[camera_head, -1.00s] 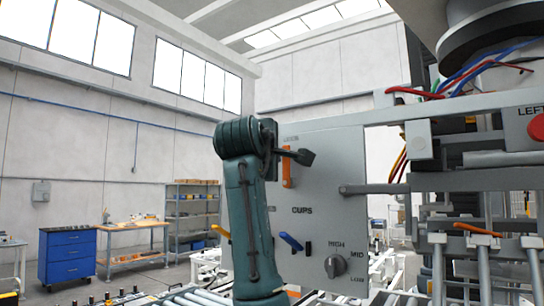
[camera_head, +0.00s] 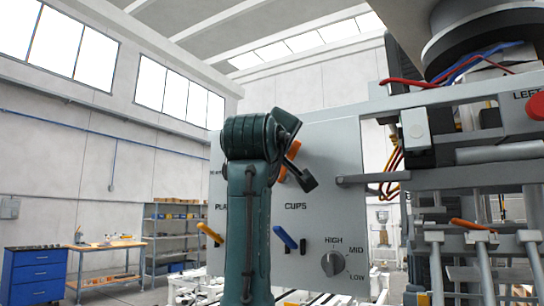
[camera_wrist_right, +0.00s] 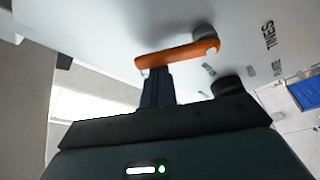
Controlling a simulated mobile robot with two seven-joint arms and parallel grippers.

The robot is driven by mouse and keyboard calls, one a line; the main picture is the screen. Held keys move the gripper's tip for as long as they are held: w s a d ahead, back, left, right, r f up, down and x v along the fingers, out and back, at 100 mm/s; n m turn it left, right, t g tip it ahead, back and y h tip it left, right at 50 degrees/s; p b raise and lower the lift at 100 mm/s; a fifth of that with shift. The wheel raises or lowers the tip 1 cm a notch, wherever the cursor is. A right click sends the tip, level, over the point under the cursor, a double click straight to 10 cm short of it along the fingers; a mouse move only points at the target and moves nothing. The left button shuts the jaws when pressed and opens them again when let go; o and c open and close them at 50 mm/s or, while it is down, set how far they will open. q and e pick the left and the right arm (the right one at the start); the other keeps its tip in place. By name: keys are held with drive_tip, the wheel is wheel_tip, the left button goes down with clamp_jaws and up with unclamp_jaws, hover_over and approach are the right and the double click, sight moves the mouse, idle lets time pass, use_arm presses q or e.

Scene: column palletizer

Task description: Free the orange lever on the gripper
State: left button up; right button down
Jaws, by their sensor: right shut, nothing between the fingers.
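The orange lever (camera_head: 292,152) is on the upper part of a grey panel (camera_head: 335,200), partly hidden behind my right gripper (camera_head: 309,182). It leans, with its upper end to the right. In the right wrist view the orange lever (camera_wrist_right: 180,53) lies across the picture beside a dark round pivot. My right gripper's dark fingers (camera_wrist_right: 157,82) are shut and empty. Their tips are at the lever's near side, touching it or very close. My left gripper is not in view.
The panel also carries a blue lever (camera_head: 285,237), a yellow-orange lever (camera_head: 210,232) and a grey HIGH/MID/LOW knob (camera_head: 334,263). Metal bars, cables (camera_head: 395,160) and a red button (camera_head: 537,106) are at the right. Shelves and a blue cabinet (camera_head: 35,278) stand far behind.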

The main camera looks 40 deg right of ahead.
drive_tip(key=m, duration=0.1)
drive_tip(key=s+f+m+h+b, duration=0.1)
drive_tip(key=m, duration=0.1)
drive_tip(key=shift+d, duration=0.2)
drive_tip(key=shift+s+d+f+m+g+h, duration=0.1)
drive_tip(key=shift+s+m+g+h, duration=0.1)
drive_tip(key=shift+m, duration=0.4)
drive_tip(key=shift+s+f+m+g+h, duration=0.1)
drive_tip(key=shift+m+g+h, duration=0.1)
drive_tip(key=shift+m, duration=0.4)
drive_tip(key=shift+s+d+f+m+h+b, duration=0.15)
drive_tip(key=shift+m+h+b, duration=0.1)
drive_tip(key=shift+m, duration=0.35)
drive_tip(key=shift+s+f+m+h+b, duration=0.15)
drive_tip(key=shift+m+b, duration=0.1)
drive_tip(key=shift+m, duration=0.35)
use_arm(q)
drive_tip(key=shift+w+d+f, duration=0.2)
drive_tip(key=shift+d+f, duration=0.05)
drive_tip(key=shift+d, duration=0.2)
use_arm(e)
drive_tip(key=shift+s+f, duration=0.15)
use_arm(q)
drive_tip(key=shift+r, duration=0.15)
use_arm(e)
drive_tip(key=shift+d+g, duration=0.1)
drive_tip(key=shift+g, duration=0.2)
